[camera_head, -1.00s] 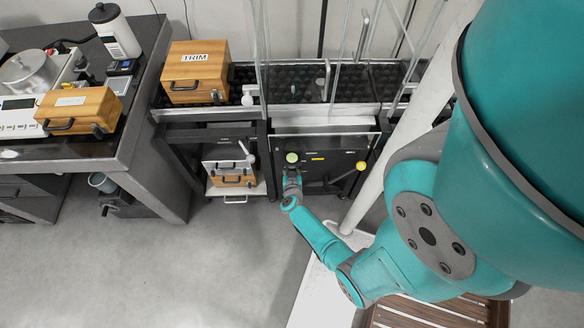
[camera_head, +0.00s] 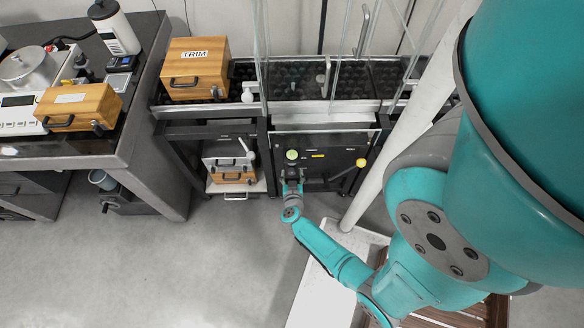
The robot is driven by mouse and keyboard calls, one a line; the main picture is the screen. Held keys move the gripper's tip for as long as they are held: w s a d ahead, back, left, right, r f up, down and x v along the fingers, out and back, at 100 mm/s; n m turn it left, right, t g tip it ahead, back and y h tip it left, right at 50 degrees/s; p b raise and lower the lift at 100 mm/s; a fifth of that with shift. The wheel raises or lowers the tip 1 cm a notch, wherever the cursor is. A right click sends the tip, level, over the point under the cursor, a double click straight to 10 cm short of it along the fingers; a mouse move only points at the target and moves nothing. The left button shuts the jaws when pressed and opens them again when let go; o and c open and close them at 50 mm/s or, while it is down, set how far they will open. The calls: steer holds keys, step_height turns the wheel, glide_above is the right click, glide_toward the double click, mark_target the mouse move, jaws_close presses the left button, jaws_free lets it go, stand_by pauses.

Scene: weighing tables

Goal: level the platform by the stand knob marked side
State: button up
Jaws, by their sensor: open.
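The stand has a dark front panel (camera_head: 325,160) below a glass-sided bench. A pale green round knob (camera_head: 292,155) sits at the panel's left, and a yellow knob (camera_head: 361,162) at its right. Small labels lie on the panel, too small to read, so I cannot tell which knob is marked side. My gripper (camera_head: 291,174) is open just in front of and below the green knob. My wrist partly hides the jaws, and I cannot tell whether they touch the knob. The platform (camera_head: 325,112) appears to be the light ledge above the panel.
A wooden box marked TRIM (camera_head: 195,68) stands on the bench's left end. A grey table (camera_head: 140,160) with a scale and another wooden box (camera_head: 79,107) stands at far left.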

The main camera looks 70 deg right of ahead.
steer(key=shift+v, duration=2.7)
steer(key=s+a+r+n+t+y, duration=0.3)
steer(key=a+r, duration=0.5)
steer(key=r, duration=0.4)
steer(key=s+a+r+n+t+y, duration=0.3)
steer(key=s+a+r+n+y, duration=0.2)
steer(key=a+r, duration=0.4)
steer(key=s+a+r+n+t+y, duration=0.3)
steer(key=a+r, duration=0.6)
steer(key=r, duration=0.7)
steer(key=shift+s+n+t+y, duration=0.4)
steer(key=shift+s+n+y, duration=0.3)
steer(key=shift+s+n, duration=0.4)
steer(key=shift+w, duration=0.1)
